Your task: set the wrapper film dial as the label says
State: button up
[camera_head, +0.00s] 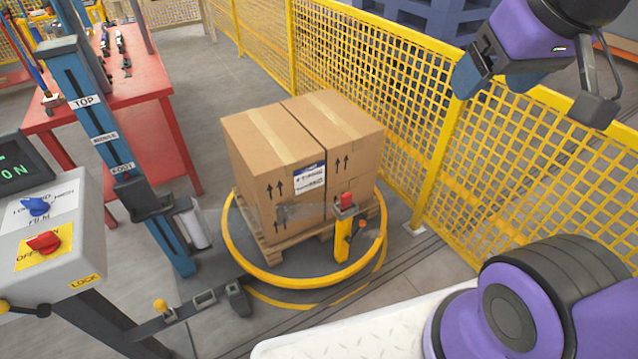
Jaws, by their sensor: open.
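The wrapper's control box (38,280) stands at the left edge. On its white plate is a blue dial (37,207) with small print around it, which I cannot read fully. Below it, a red knob (44,242) sits on a yellow plate with ON and OFF markings. Two cartons (300,160) stand on a pallet on the turntable. A white and blue label (310,178) is on their front; its print is too small to read surely. My gripper (533,95) is open and empty at the upper right, far from the dial.
A blue mast (95,110) marked TOP, MIDDLE and FOOT holds a film roll (190,225). The turntable's yellow ring (290,280) and a yellow post (344,235) stand mid-view. Yellow mesh fence (390,70) runs along the right. A red table (140,85) is behind the mast.

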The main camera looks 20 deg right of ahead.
aim_at(37, 206)
jog(key=u, duration=1.7)
